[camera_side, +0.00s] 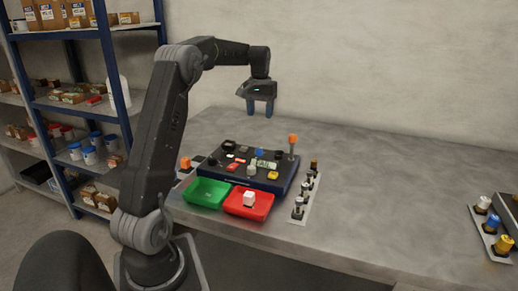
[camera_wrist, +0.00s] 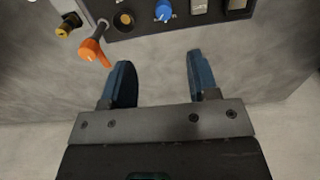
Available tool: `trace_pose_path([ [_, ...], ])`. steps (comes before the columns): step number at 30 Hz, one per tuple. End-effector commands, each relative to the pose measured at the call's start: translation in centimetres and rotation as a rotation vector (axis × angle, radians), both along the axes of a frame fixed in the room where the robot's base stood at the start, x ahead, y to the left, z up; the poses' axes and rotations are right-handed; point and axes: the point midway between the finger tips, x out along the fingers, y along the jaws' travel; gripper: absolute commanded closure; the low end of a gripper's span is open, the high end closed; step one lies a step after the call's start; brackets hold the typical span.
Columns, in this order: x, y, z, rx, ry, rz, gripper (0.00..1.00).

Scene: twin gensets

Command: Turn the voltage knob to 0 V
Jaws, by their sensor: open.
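A dark control panel (camera_side: 235,180) lies on the grey table and carries several knobs, switches and buttons. A blue knob (camera_side: 259,153) sits near its back edge; it also shows at the top of the wrist view (camera_wrist: 164,10). I cannot tell from any label which control is the voltage knob, nor read a setting. My gripper (camera_side: 260,108) is open and empty, pointing down, above the table beyond the panel's back edge. In the wrist view its two blue fingers (camera_wrist: 160,65) are apart over bare table, with the blue knob ahead of them.
An orange-topped lever (camera_side: 292,143) rises at the panel's back right, near my left finger in the wrist view. Green (camera_side: 207,193) and red (camera_side: 249,207) trays stand in front; the red holds a white cube (camera_side: 249,198).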

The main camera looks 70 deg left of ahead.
Motion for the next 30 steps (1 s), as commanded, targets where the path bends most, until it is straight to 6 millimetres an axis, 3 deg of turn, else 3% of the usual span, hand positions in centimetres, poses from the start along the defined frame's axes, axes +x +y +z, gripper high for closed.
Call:
trace_pose_path([
  [8,-0.1,0.7,-2.5,-0.008,0.008,0.012,0.46],
  [22,-0.1,0.6,-11.6,-0.007,0.007,0.010,0.46],
  [30,-0.1,0.6,-14.0,-0.005,0.005,0.010,0.46],
])
